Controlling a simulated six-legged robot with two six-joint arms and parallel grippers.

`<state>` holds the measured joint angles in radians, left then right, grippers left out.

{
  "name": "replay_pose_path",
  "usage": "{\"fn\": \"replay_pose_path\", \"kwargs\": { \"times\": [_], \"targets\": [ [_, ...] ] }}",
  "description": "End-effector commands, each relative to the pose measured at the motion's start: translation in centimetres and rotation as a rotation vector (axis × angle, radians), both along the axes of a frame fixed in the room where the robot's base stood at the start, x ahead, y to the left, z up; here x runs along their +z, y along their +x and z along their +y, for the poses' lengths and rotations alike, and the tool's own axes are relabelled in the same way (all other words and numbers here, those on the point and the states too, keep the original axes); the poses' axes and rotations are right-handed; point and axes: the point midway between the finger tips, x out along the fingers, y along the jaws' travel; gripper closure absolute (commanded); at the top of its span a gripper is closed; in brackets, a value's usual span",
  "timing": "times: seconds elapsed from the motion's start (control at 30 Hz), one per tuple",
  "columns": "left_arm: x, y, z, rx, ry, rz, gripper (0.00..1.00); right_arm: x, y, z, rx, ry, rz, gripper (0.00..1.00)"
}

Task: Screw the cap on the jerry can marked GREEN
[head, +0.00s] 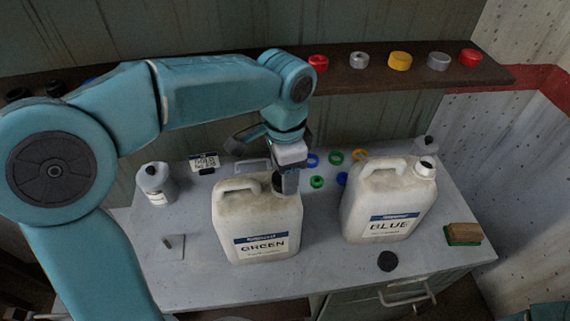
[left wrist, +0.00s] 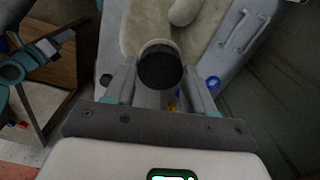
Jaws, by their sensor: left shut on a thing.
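The off-white jerry can marked GREEN (head: 257,222) stands upright on the bench, its label facing the head camera. My left gripper (head: 286,182) points down over its neck at the can's upper right. In the left wrist view the gripper (left wrist: 160,90) is shut on a round black cap (left wrist: 160,69). A pale rim of the neck shows just past the cap's edge, so the cap is at the mouth. I cannot tell how far it is threaded. In the head view the fingers mostly hide cap and neck.
The jerry can marked BLUE (head: 383,208) stands to the right. A loose black cap (head: 387,261) lies in front of it. Several coloured rings lie behind the cans. A small bottle (head: 155,184) stands left, a brush (head: 463,234) right. A shelf (head: 345,78) with several caps runs behind.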

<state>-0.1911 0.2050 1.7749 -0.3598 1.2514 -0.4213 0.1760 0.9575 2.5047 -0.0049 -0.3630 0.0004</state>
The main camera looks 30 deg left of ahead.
Motion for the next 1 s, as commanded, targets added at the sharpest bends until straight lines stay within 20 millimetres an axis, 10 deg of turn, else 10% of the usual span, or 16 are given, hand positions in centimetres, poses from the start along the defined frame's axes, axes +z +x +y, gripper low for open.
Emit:
{"fn": "replay_pose_path", "kwargs": {
  "times": [0.4, 0.77, 0.8, 0.87, 1.0],
  "targets": [
    [0.1, 0.0, 0.1, -0.647, 0.003, 0.002, 0.74, 2.3, 0.0, 0.0, 0.0, 0.0, 0.0, 0.57],
    [-0.1, 0.0, 0.1, -0.749, 0.003, 0.002, 0.74, 2.3, 0.0, 0.0, 0.0, 0.0, 0.0, 0.57],
    [-0.1, 0.0, 0.1, -0.748, 0.003, 0.002, 0.36, 2.3, 0.0, 0.0, 0.0, 0.0, 0.0, 0.57],
    [-0.1, 0.0, 0.1, -0.748, 0.003, 0.002, 0.17, 2.3, 0.0, 0.0, 0.0, 0.0, 0.0, 0.57],
    [-0.1, 0.0, 0.1, -0.747, 0.002, 0.001, 0.16, 2.3, 0.0, 0.0, 0.0, 0.0, 0.0, 0.57]
  ]
}}
